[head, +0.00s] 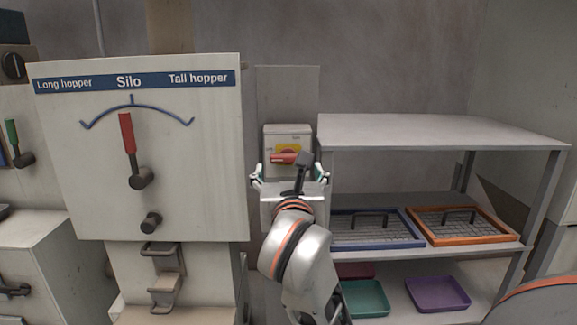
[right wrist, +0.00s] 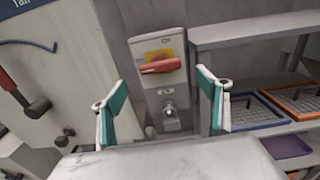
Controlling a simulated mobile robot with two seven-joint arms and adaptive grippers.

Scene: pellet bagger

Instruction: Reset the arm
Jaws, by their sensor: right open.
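My right gripper (head: 290,177) is open and empty in front of a grey switch box (head: 288,133) on the wall. In the right wrist view the two teal-lined fingers of this gripper (right wrist: 164,100) stand wide apart, with the switch box (right wrist: 154,45) beyond them. The box has a red rotary handle (right wrist: 160,65) on a yellow plate, lying nearly level. A small metal fitting (right wrist: 170,113) sits below the handle, between the fingers in the picture. I cannot tell any contact with the box. My left gripper is not in view.
A Silo panel (head: 190,150) with a red-handled lever (head: 128,135) stands at left, the lever pointing up, slightly left. A metal shelf (head: 430,130) at right holds blue-framed (head: 343,245) and orange-framed (head: 480,257) mesh trays, with teal (head: 364,300) and purple (head: 438,293) trays below.

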